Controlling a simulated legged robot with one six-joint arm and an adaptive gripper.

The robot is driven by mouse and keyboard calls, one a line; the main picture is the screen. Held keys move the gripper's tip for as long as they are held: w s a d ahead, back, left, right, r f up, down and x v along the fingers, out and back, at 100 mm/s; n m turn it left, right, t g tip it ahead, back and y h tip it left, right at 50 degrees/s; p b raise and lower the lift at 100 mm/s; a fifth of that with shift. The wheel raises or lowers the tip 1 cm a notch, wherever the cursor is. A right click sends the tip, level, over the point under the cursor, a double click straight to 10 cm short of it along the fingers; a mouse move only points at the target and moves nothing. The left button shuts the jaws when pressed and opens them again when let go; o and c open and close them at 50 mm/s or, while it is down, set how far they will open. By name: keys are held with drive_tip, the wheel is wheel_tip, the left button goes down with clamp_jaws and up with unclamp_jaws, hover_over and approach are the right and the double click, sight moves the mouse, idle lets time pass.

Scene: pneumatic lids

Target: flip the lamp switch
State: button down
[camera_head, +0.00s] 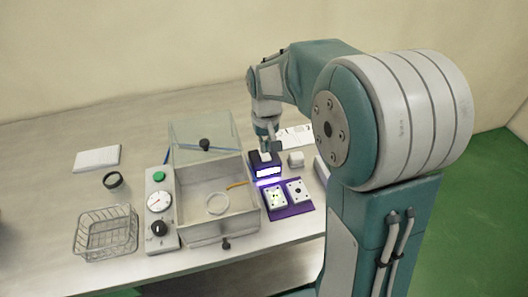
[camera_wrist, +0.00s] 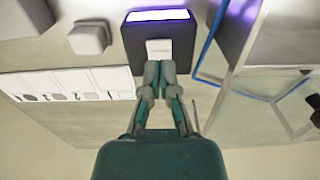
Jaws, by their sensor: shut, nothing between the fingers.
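The lamp (camera_head: 265,166) is a small dark box with a bright white-violet front strip, lit, on the table right of the clear box. In the wrist view the lamp (camera_wrist: 127,38) shows its lit strip at the top and a white switch (camera_wrist: 159,47) on its near side. My gripper (camera_wrist: 160,66) is shut and empty, its fingertips right at the switch's lower edge. I cannot tell if they touch it. In the head view my gripper (camera_head: 268,149) is just above and behind the lamp, and the switch is hard to make out.
A clear-lidded box (camera_head: 219,231) stands left of the lamp, with a gauge panel (camera_head: 160,183) beside it. A purple mat (camera_head: 300,210) with two white tiles lies in front of the lamp. A small white block (camera_head: 296,159) stands close to its right. A wire basket (camera_head: 106,235) is far left.

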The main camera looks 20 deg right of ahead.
sight(265, 157)
drive_tip(key=shift+r, duration=2.4)
